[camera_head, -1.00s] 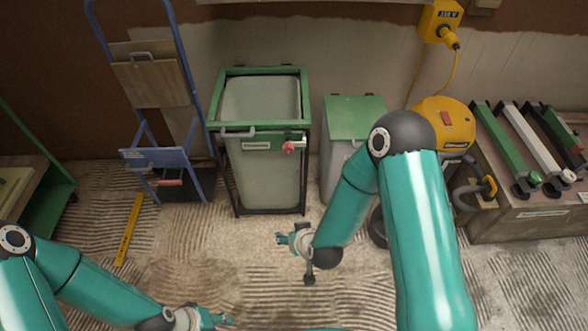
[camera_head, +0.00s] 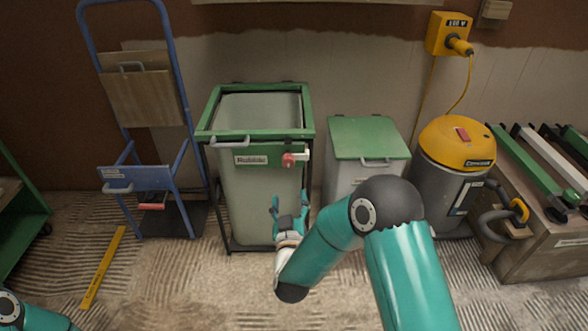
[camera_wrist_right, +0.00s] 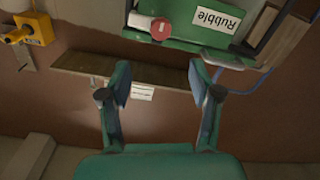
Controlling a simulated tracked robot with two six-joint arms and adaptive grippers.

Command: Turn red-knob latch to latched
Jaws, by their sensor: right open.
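In the right wrist view the latch (camera_wrist_right: 160,28) appears upside down near the top, beyond my fingers. My right gripper (camera_head: 290,205) is in front of the bin, below the latch and apart from it. Its jaws are open and empty, and both fingers (camera_wrist_right: 160,80) show in the wrist view. Only part of my left arm shows at the bottom left corner; its gripper is out of frame.
A grey handle (camera_head: 230,142) and a label are left of the latch. A blue hand truck (camera_head: 136,178) stands left of the bin. A green-lidded bin (camera_head: 368,138) and a yellow-topped vacuum (camera_head: 456,145) stand right. A yellow level (camera_head: 103,266) lies on the floor.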

